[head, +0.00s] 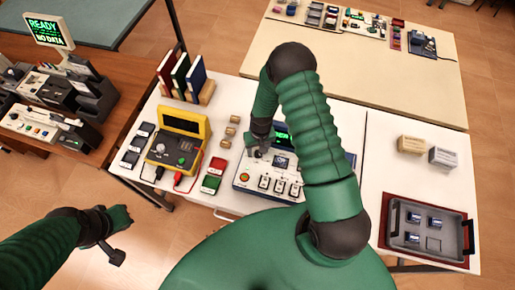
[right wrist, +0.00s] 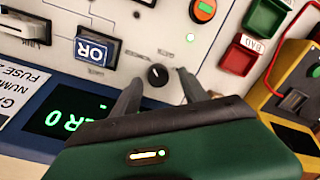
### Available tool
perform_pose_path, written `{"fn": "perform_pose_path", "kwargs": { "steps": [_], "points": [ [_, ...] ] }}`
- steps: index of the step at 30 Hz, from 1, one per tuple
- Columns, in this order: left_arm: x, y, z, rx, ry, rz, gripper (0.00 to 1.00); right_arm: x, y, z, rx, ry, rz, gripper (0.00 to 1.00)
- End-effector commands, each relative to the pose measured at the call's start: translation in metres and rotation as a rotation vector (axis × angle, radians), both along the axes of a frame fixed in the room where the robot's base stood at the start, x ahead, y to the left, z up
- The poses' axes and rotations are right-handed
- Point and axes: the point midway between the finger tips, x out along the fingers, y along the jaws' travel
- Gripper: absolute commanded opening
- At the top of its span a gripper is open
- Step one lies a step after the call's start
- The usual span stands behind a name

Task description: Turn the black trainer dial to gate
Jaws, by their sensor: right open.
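The black dial (right wrist: 157,75) is a small round knob with a light pointer mark, set in the pale panel of the trainer (head: 243,184). My right gripper (right wrist: 159,78) is open, with one finger on each side of the dial; I cannot tell whether they touch it. In the head view my right gripper (head: 257,150) is over the upper left part of the trainer and hides the dial. A green screen (right wrist: 72,118) near the dial seems to read ZERO. My left gripper (head: 117,257) hangs over the floor, away from the table; its jaws are too small to read.
A blue OR block (right wrist: 96,46) sits on the panel beside the dial. Left of the trainer are red and green boxes (head: 211,183) and a yellow meter (head: 178,140) with leads. Books (head: 181,75) stand behind.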

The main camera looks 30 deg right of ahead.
Motion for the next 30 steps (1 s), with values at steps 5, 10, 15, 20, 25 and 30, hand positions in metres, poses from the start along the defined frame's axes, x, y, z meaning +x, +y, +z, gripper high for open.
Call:
{"fn": "perform_pose_path", "kwargs": {
  "steps": [5,10,15,20,25,30],
  "points": [
    [-0.0001,0.0000,0.0014,0.000,0.000,0.000,0.00,-0.0002,0.0002,-0.0073,0.000,0.000,0.000,0.52],
    [-0.0001,-0.0001,0.0011,0.000,0.000,0.000,0.00,0.0009,0.0003,-0.0075,0.000,0.001,0.000,0.50],
    [-0.0001,-0.0001,0.0011,0.000,0.000,0.000,0.00,0.0008,0.0004,-0.0072,0.000,0.001,0.000,0.28],
    [-0.0001,0.0000,0.0011,0.000,0.000,0.000,0.00,0.0005,0.0003,-0.0068,0.000,0.000,0.000,0.07],
    [-0.0002,0.0000,0.0012,0.000,0.000,0.000,0.00,0.0002,0.0005,-0.0065,0.000,0.001,0.000,0.00],
    [-0.0002,-0.0001,0.0003,0.000,0.000,0.000,0.00,0.0001,0.0004,-0.0066,0.000,0.001,-0.013,0.00]
  ]
}}
